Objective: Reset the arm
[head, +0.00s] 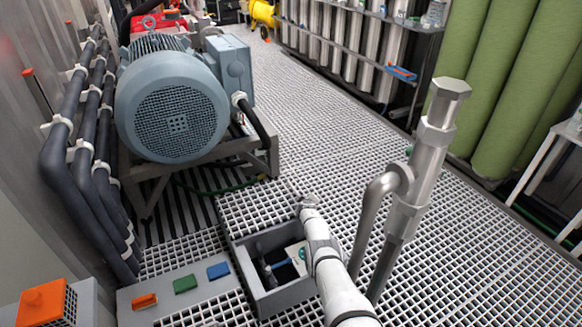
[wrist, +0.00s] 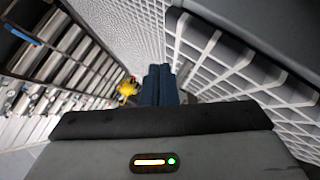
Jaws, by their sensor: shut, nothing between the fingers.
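My white arm (head: 332,268) reaches up from the bottom of the head view, over the right side of an open grey box in the floor grating. Its far end lies near the grating block behind the box. My gripper shows in the wrist view as two dark blue fingers (wrist: 159,80) pressed together, with nothing between them. The fingers point away toward the distant floor. In the head view the fingers cannot be made out clearly.
The grey box (head: 240,262) holds a blue-handled part, partly hidden by my arm. A steel pipe post (head: 432,140) stands just right of my arm. A large motor (head: 172,105) is at back left. The grating walkway (head: 340,120) beyond is clear.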

